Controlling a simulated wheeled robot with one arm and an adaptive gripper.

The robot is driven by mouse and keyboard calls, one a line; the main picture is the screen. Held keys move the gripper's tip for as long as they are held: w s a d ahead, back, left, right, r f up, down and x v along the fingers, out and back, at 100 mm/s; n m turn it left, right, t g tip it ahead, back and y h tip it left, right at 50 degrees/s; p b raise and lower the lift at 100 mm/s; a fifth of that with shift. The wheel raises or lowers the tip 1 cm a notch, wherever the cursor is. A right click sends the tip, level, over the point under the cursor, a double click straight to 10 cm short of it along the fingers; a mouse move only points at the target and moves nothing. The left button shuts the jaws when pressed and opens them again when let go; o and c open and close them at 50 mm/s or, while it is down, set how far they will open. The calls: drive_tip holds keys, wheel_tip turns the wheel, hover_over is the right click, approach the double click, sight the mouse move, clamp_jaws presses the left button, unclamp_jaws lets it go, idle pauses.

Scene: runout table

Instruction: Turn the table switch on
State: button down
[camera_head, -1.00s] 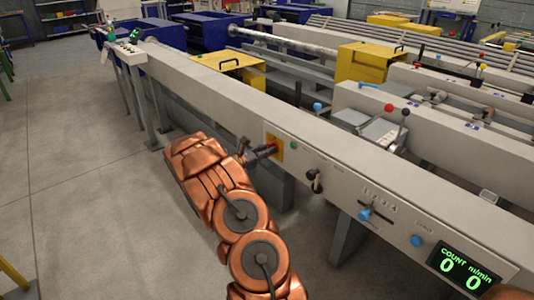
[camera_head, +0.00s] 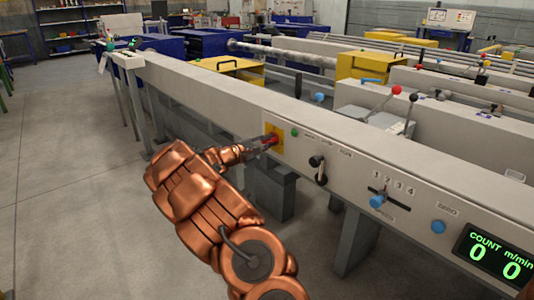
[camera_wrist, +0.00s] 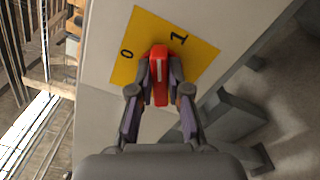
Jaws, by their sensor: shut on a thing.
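The table switch is a red knob (camera_wrist: 158,72) on a yellow plate (camera_wrist: 195,57) marked 0 and 1. In the wrist view the knob's far end lies between the two marks, and I cannot tell surely which one it points to. In the head view the yellow plate (camera_head: 277,132) is on the side panel of the grey runout table (camera_head: 225,105). My gripper (camera_wrist: 159,88) has one finger on each side of the red knob and is shut on it. In the head view my gripper (camera_head: 264,143) partly covers the knob.
Right of the plate are a green button (camera_head: 294,132), a black lever (camera_head: 319,169), a blue slider knob (camera_head: 376,201), a blue button (camera_head: 438,226) and a display (camera_head: 495,252) reading 0 and 0. Open floor (camera_head: 75,200) lies left of the table.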

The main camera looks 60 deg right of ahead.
drive_tip(key=shift+f+m+b, duration=0.2)
drive_tip(key=shift+m+b, duration=1.2)
drive_tip(key=shift+b, duration=0.4)
drive_tip(key=shift+f+m+b, duration=0.15)
drive_tip(key=shift+m+b, duration=1.25)
drive_tip(key=shift+b, duration=0.4)
drive_tip(key=shift+r, duration=0.1)
drive_tip(key=c, duration=1.1)
unclamp_jaws()
drive_tip(key=shift+a, duration=0.15)
drive_tip(key=v, duration=1.1)
drive_tip(key=shift+a+r, duration=0.1)
drive_tip(key=shift+a, duration=0.25)
